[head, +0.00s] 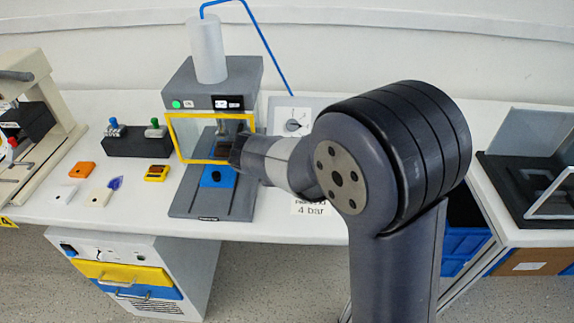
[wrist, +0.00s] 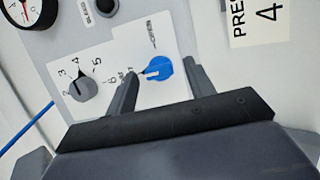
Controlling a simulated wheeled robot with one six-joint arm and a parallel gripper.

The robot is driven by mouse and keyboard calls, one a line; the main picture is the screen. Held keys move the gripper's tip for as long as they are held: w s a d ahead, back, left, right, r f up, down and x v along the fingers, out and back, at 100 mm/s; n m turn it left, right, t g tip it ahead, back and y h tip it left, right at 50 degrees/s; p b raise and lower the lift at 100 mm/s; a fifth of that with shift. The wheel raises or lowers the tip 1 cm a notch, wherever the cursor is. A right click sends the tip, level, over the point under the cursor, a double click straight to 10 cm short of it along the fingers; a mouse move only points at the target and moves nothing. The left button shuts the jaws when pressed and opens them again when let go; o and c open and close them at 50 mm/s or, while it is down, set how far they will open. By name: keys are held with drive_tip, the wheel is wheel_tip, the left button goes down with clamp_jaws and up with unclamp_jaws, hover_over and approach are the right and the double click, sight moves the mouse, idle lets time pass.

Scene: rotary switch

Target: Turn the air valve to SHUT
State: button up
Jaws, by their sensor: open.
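The mark points left in the picture, toward a label partly hidden by a finger. Another label above the knob is too blurred to read. My gripper (wrist: 161,67) is open, one finger on each side of the blue knob; I cannot tell whether they touch it. In the head view my gripper (head: 240,150) is in front of the press, and the blue knob is hidden behind my arm.
A grey dial (wrist: 83,88) with numbers sits left of the blue knob, near my left finger. A gauge (wrist: 20,10) is at the upper left. A press (head: 212,80) with a yellow guard frame (head: 168,138) stands on the white bench (head: 60,225).

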drive_tip(key=shift+r, duration=0.1)
drive_tip(key=v, duration=1)
drive_tip(key=shift+s+a+p, duration=0.15)
drive_tip(key=shift+s+p, duration=0.1)
drive_tip(key=shift+p, duration=0.15)
drive_tip(key=shift+r, duration=0.1)
drive_tip(key=x, duration=1)
drive_tip(key=shift+w+f+b, duration=0.2)
drive_tip(key=shift+w+b, duration=0.05)
drive_tip(key=shift+b, duration=0.15)
drive_tip(key=shift+m, duration=0.3)
